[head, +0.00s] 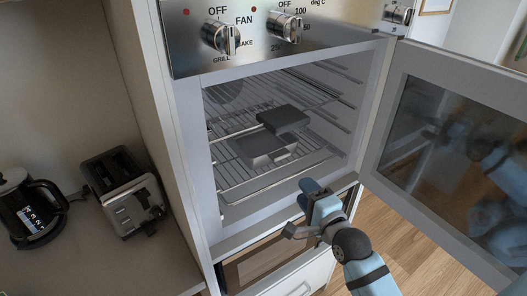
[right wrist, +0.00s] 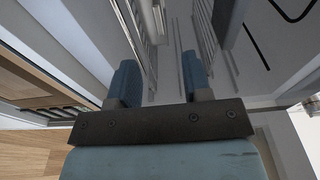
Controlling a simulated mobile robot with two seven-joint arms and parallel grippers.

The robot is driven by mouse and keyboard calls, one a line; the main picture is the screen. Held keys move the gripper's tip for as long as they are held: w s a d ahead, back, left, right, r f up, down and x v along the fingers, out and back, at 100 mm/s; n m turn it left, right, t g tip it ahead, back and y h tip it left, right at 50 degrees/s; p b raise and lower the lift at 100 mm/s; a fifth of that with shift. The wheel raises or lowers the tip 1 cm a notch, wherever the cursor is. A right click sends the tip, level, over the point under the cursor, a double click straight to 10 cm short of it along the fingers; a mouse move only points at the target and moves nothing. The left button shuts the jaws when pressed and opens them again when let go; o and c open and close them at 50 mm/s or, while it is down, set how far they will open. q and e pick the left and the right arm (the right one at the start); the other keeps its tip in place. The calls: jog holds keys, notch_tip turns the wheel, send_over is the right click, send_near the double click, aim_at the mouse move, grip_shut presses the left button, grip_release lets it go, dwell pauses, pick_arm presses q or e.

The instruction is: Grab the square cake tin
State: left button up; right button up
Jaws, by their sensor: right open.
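Two dark grey square pieces lie on the wire rack inside the open oven in the head view. The nearer one looks like a shallow square cake tin (head: 258,148). A darker flat square piece (head: 284,117) sits behind it to the right, overlapping it in the picture; I cannot tell whether they touch. My right gripper (head: 313,196) is at the lower front of the oven opening, in front of and below the tin, apart from it. Its two blue fingers are spread and empty in the right wrist view (right wrist: 162,82). My left gripper is out of view.
The oven door (head: 445,140) stands open to the right, with my arm reflected in its glass. The wire rack (head: 240,180) and side walls bound the oven space. A toaster (head: 125,192) and a black kettle (head: 32,212) stand on the counter at left.

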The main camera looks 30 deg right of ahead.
jog(key=p, duration=0.1)
send_near(280, 159)
jog(key=w, duration=0.8)
jog(key=shift+w+d+p, duration=0.25)
jog(key=shift+d+p, duration=0.15)
jog(key=shift+w+f, duration=0.1)
jog(key=shift+w, duration=0.2)
jog(key=shift+c, duration=0.4)
grip_shut()
